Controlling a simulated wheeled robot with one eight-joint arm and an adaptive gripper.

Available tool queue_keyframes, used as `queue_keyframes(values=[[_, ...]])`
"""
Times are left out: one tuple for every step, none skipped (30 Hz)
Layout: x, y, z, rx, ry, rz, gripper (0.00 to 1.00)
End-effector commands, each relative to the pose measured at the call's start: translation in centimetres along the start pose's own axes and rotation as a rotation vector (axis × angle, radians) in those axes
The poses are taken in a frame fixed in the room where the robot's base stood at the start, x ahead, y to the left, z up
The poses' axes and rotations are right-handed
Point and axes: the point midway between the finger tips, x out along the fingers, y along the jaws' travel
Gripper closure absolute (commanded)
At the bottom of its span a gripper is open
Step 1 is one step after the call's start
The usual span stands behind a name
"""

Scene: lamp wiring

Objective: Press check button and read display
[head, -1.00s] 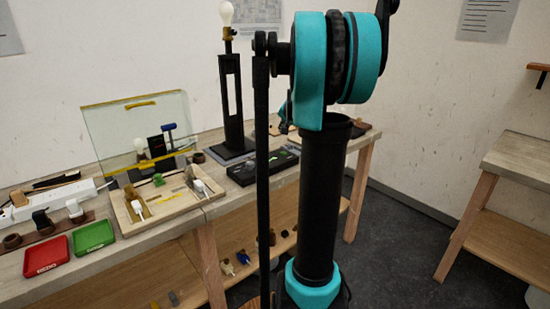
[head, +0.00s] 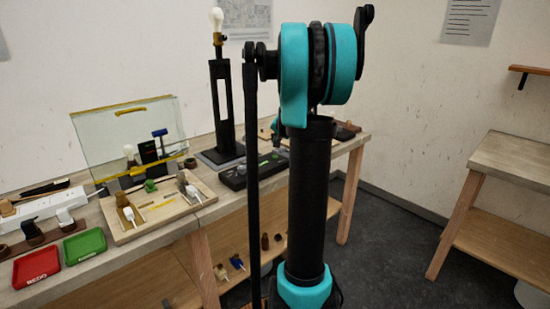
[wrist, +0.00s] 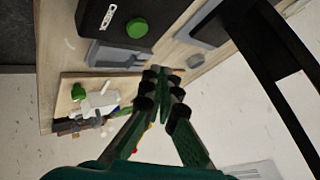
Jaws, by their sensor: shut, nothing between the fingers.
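In the wrist view, a black box (wrist: 95,20) with a white label and a round green button (wrist: 137,28) lies at the upper left. My gripper (wrist: 168,74) is shut and empty. Its tips appear below and right of the button in the picture, apart from it; I cannot tell their height above the bench. In the head view, a long black box (head: 236,178) lies on the bench beside the lamp base, partly behind my arm. My gripper is hidden there. No display reading is legible.
The black lamp stand (head: 213,105) with a bulb (head: 216,19) stands behind the box; its post also crosses the wrist view (wrist: 285,65). A glass panel (head: 105,145), a wooden tray (head: 135,234), a red tray (head: 37,267) and a green tray (head: 84,246) are farther left.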

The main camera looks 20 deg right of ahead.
Motion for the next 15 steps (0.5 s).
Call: queue_keyframes(values=[[0.5,0.3,0.3,0.0,0.0,0.0,1.0],[0.8,0.5,0.5,0.0,0.0,0.0,1.0],[1.1,0.8,0.8,0.0,0.0,0.0,1.0],[1.3,0.9,0.9,0.0,0.0,0.0,1.0],[1.5,1.1,1.1,0.0,0.0,0.0,1.0],[1.8,1.3,1.3,0.0,0.0,0.0,1.0],[2.0,1.4,1.4,0.0,0.0,0.0,1.0],[2.2,1.6,1.5,0.0,0.0,0.0,1.0],[2.3,1.7,1.7,0.0,0.0,0.0,1.0],[2.5,1.8,1.8,0.0,0.0,0.0,1.0],[2.5,1.8,1.8,0.0,0.0,0.0,1.0],[2.6,1.9,1.9,0.0,0.0,0.0,1.0],[2.7,2.0,2.0,0.0,0.0,0.0,1.0],[2.8,2.0,2.0,0.0,0.0,0.0,1.0],[2.8,2.0,2.0,0.0,0.0,0.0,1.0]])
